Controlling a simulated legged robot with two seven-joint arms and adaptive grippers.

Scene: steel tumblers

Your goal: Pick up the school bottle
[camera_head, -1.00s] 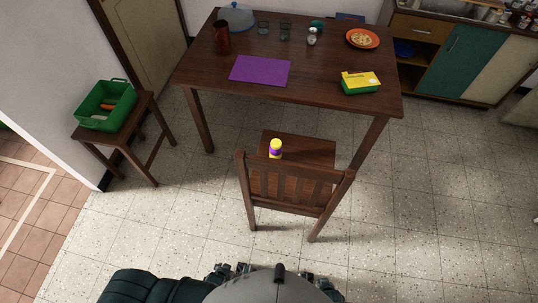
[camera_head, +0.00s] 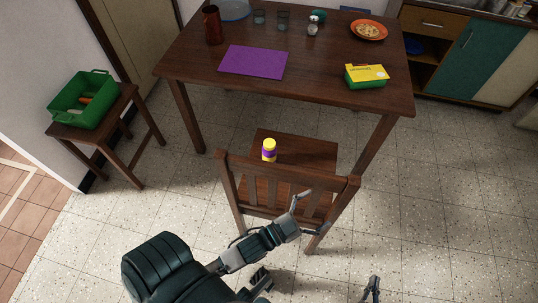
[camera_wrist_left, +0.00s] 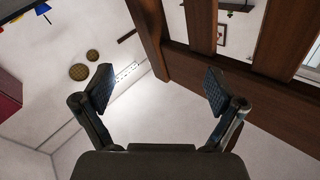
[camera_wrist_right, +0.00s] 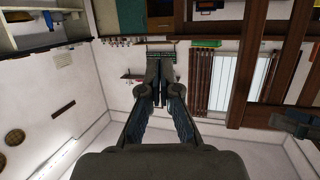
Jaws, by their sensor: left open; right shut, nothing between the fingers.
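The school bottle is a small yellow bottle with a purple band (camera_head: 269,150). It stands upright on the seat of a wooden chair (camera_head: 312,152), behind the chair's backrest as seen in the head view. My left gripper (camera_head: 309,214) is open and empty at the near side of the backrest, apart from the bottle. In the left wrist view my left gripper's fingers (camera_wrist_left: 160,88) are spread beside the backrest's slats (camera_wrist_left: 265,95); I see no bottle there. My right gripper (camera_head: 374,282) is low at the bottom edge. Its fingers (camera_wrist_right: 160,85) are shut and empty.
A dark wooden table (camera_head: 310,70) stands behind the chair, with a purple mat (camera_head: 253,62), a yellow and green box (camera_head: 366,76) and an orange plate (camera_head: 380,36). A green crate (camera_head: 82,98) sits on a stool at left. The floor right of the chair is clear.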

